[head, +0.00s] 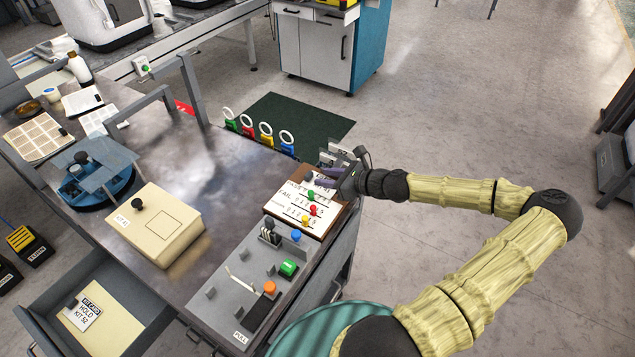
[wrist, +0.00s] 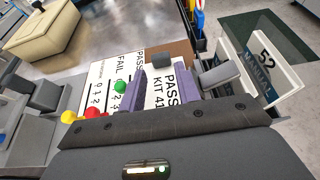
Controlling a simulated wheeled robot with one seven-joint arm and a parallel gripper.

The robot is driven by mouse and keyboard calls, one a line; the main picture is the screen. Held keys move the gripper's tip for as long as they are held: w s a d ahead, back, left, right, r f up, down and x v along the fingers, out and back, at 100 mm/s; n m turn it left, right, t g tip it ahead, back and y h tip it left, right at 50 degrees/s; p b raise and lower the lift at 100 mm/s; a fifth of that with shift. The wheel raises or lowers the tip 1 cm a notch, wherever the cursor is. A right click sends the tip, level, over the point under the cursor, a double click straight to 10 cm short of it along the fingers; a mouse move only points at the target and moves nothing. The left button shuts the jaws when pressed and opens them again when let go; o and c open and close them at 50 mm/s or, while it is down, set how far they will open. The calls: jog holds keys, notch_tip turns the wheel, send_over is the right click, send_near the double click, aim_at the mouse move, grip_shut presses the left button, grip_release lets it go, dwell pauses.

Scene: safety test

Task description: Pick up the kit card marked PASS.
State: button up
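The white kit card marked PASS, KIT 41 (wrist: 163,90) shows in the wrist view at the end of the pegged board, with a dark grey grip block (wrist: 160,60) on it. My gripper (wrist: 160,72) is open, its two purple fingers on either side of the card's block with small gaps visible. In the head view my gripper (head: 324,178) is low over the far end of the board and hides much of the card. Another kit card, marked HOLD, KIT 52 (head: 85,312), lies in the open drawer at the lower left.
The pegged board (head: 283,207) carries PASS and FAIL lettering and coloured pegs. A grey fixture (head: 225,293) with coloured blocks stands nearer. A cream box (head: 150,232) stands left; bare bench lies between.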

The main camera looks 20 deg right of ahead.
aim_at(311, 175)
jog(key=x, duration=0.4)
jog(key=shift+w+a+f, duration=0.2)
jog(key=shift+w, duration=0.1)
jog(key=c, duration=0.6)
jog(key=shift+r, duration=0.15)
notch_tip(311, 175, up, 10)
jog(key=p, duration=0.1)
dwell(0.6)
